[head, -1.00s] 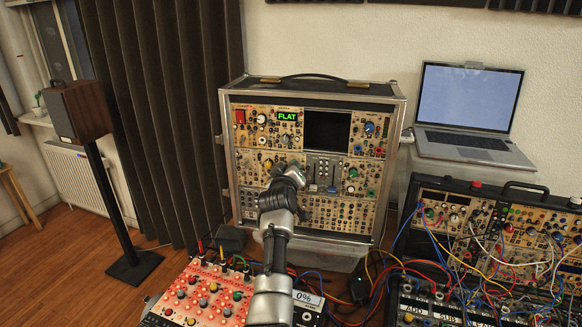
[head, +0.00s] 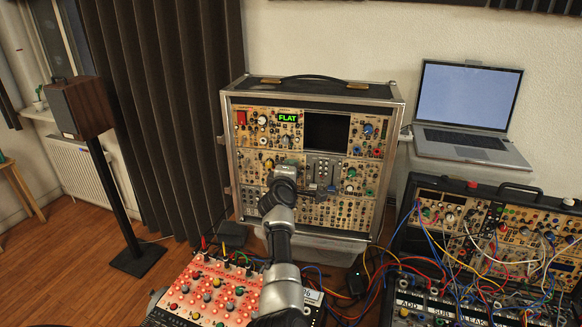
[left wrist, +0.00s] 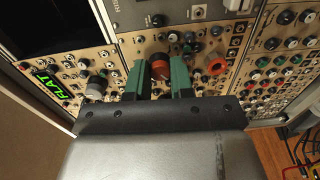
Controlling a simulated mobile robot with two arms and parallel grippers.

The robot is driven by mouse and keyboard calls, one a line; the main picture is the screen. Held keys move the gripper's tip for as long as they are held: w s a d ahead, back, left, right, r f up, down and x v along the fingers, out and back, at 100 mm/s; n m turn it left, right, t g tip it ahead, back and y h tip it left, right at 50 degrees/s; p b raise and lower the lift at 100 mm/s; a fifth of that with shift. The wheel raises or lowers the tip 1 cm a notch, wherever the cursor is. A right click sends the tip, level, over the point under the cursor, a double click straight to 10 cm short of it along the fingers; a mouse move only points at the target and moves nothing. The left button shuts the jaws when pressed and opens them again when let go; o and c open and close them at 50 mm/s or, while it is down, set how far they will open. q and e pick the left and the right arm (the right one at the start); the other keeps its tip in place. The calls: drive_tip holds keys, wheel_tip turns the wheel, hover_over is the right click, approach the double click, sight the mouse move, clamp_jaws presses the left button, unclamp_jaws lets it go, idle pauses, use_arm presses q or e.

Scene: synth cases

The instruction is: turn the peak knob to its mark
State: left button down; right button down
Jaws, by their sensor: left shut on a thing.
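A round knob with an orange-red face (left wrist: 160,68) sits on the beige module panel in the left wrist view. My left gripper (left wrist: 158,76) has its green fingers on either side of this knob and is shut on it. The knob's label and mark cannot be read. In the head view my left gripper (head: 318,188) is at the front of the upright synth case (head: 398,150) and covers part of its panel. A green display (head: 287,117) reads FLAT; it also shows in the left wrist view (left wrist: 46,83). My right gripper is not in view.
A red-lit panel of knobs (head: 205,290) lies at the front left. A small display box (head: 312,296) is partly hidden by my arm. A second case (head: 455,212) with many loose cables stands at the right. A laptop (head: 465,100) is open behind it.

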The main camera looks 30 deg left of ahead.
use_arm(q)
drive_tip(key=shift+r+n, duration=0.1)
drive_tip(key=shift+n, duration=0.6)
drive_tip(key=c, duration=1)
unclamp_jaws()
drive_tip(key=shift+a, duration=0.1)
drive_tip(key=shift+p, duration=0.3)
